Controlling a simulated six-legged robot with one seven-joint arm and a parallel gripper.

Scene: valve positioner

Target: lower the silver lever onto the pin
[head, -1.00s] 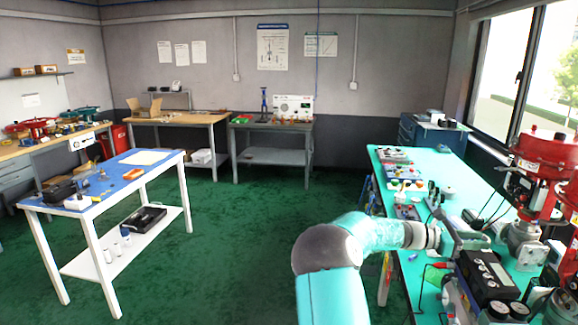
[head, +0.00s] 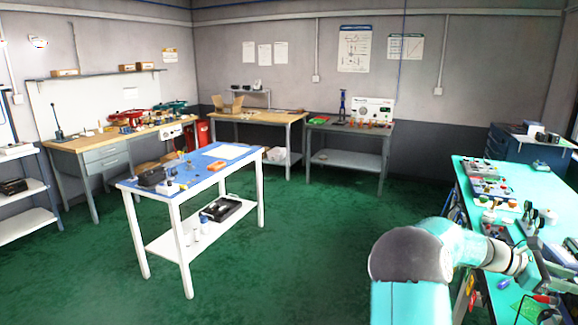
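My teal arm reaches from the bottom right toward the teal-topped bench (head: 470,172) at the right edge. My gripper (head: 541,272) is low over the front part of this bench, among small parts. Its fingers are too small and crowded to show whether they are open or shut, or hold anything. I cannot make out the silver lever or the pin.
A blue-topped table (head: 222,166) with white legs stands left of centre. A wooden workbench (head: 105,142) is on the left, and a grey bench (head: 350,128) is at the back. The green floor (head: 320,245) between them is open.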

